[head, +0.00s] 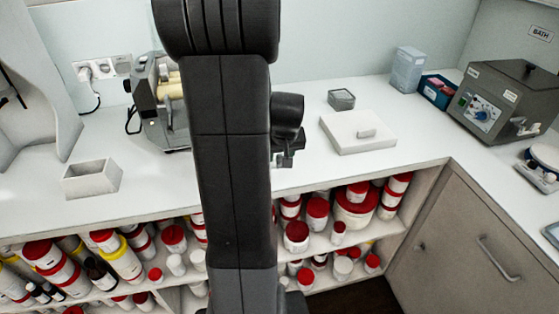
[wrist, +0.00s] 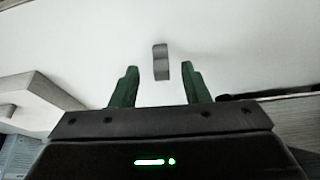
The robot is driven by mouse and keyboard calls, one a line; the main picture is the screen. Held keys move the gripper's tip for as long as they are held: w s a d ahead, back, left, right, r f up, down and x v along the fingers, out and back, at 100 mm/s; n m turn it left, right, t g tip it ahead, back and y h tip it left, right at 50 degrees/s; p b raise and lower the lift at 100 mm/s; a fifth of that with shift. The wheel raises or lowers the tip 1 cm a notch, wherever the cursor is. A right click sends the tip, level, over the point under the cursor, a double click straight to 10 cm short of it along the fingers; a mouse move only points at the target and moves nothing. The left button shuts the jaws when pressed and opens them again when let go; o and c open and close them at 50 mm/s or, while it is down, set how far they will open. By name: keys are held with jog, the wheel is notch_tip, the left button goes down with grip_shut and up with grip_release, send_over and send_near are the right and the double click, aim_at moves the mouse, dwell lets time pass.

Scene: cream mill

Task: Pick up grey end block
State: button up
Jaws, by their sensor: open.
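A small grey end block (wrist: 161,62) stands on the white counter in the wrist view, just beyond the fingertips and lined up with the gap between them. My gripper (wrist: 160,70) is open with green fingers on either side of that gap, and nothing is held in it. In the head view my gripper (head: 285,158) shows only partly beside my dark arm, low over the counter's front part. I cannot make out the block by the gripper in the head view; my arm hides that area.
A white slab (head: 345,140) with a small handle-like piece lies right of my gripper; it shows at left in the wrist view (wrist: 45,95). A grey machine (head: 165,110) and an open box (head: 92,180) stand left. Shelves of red-lidded jars (head: 296,235) lie below the counter edge.

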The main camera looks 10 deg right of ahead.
aim_at(280, 156)
jog(key=shift+x, duration=1.65)
jog(key=shift+w+a, duration=0.1)
jog(key=shift+w, duration=0.05)
jog(key=shift+c, duration=0.2)
jog(key=shift+r, duration=0.1)
grip_shut()
